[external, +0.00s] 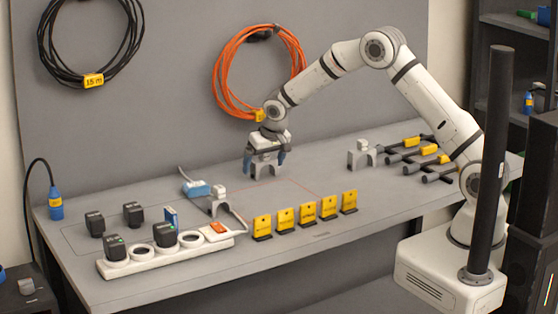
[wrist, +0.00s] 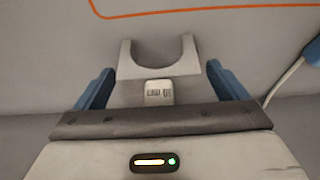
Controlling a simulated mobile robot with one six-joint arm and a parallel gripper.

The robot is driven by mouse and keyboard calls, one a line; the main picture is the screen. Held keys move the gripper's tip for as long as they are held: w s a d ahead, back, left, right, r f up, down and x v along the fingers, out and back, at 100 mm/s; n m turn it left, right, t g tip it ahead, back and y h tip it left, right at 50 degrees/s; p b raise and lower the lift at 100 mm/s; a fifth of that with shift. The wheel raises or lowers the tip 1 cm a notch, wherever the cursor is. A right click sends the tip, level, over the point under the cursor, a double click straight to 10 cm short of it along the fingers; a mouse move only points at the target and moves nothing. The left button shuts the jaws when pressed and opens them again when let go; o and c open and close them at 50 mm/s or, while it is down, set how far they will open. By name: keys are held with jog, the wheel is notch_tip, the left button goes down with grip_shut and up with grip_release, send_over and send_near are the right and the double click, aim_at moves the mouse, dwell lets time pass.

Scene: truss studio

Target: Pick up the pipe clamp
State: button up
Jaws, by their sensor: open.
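A grey U-shaped pipe clamp (external: 265,169) stands on the bench directly under my gripper (external: 264,160). In the wrist view the clamp (wrist: 160,68) shows its two-pronged cradle and a small white labelled block. My gripper (wrist: 159,82) is open, with one blue finger on each side of the clamp. A gap shows between each finger and the clamp, and the clamp rests free. Two similar grey clamps stand apart, one (external: 217,203) to the left near the power strip and one (external: 361,154) to the right.
A white power strip (external: 170,254) with black plugs lies at front left. A row of yellow tags (external: 308,214) in black stands is at the front. A blue connector (external: 197,188) with a white cable lies left of my gripper. Black-handled bar tools (external: 415,158) lie at right.

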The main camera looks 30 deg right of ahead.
jog(key=shift+c, duration=0.4)
jog(key=c, duration=1.1)
jog(key=shift+r, duration=0.1)
